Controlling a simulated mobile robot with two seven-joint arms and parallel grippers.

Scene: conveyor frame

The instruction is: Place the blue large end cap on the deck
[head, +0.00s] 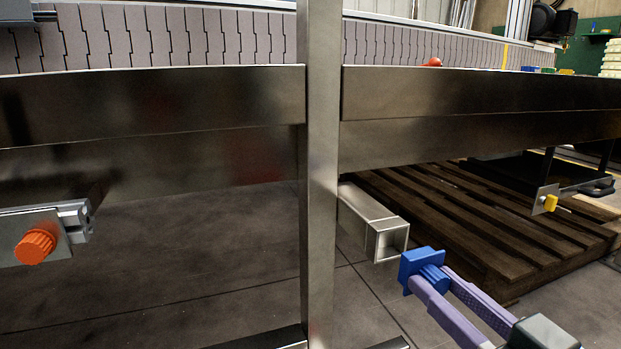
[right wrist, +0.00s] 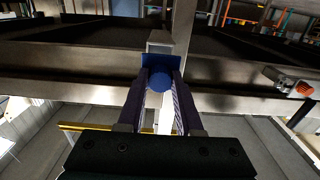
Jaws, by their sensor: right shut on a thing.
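The blue large end cap (head: 421,270) has a square plate and a ribbed round plug. My right gripper (head: 441,287) is shut on the plug, with the plate facing away from the fingers. In the right wrist view the cap (right wrist: 160,76) sits between the purple fingertips, in front of the tube end (right wrist: 160,40). The grey slatted conveyor deck (head: 170,38) runs along the top of the head view, above the cap. My left gripper is not in view.
A steel upright (head: 321,180) and long steel side rails (head: 150,105) stand between me and the deck. An orange knob (head: 36,247) is on a bracket at left. A red piece (head: 433,62) lies on the deck. A wooden pallet (head: 480,215) is on the floor.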

